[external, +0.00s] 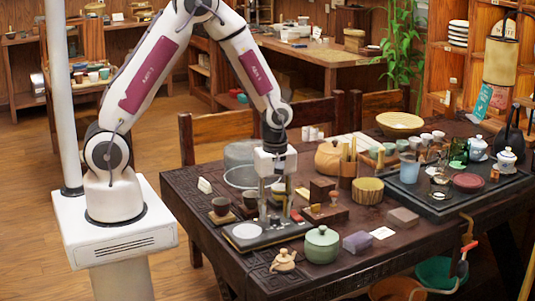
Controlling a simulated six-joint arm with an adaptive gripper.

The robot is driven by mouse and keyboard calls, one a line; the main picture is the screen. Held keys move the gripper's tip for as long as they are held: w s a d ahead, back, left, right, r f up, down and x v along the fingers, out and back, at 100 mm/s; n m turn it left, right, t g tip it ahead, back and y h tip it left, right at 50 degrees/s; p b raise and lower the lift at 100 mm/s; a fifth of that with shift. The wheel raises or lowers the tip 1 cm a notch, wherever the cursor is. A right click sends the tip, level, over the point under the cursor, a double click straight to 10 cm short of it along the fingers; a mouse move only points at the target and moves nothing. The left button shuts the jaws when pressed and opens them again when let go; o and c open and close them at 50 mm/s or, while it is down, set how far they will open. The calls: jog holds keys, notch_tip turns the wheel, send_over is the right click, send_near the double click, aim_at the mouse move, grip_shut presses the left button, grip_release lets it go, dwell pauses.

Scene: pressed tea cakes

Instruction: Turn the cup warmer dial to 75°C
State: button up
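The cup warmer appears to be a flat dark slab with a pale round plate (246,231) near the front left of the table. Its dial and the temperature marks are too small to make out. My gripper (276,211) points straight down over the right part of this slab. Its two grey fingers stand apart, with a gap between them, and I see nothing held. The fingertips are low, close to the slab; I cannot tell whether they touch it or stand around the dial.
Dark cups (221,206) stand left of my gripper, and a glass vessel (240,160) stands behind. A small wooden box (322,190) is at the right. A green lidded pot (322,245) and a beige teapot figure (285,261) stand in front. A tea tray (432,208) fills the right side.

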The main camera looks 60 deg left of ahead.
jog(key=shift+f, duration=0.5)
grip_shut()
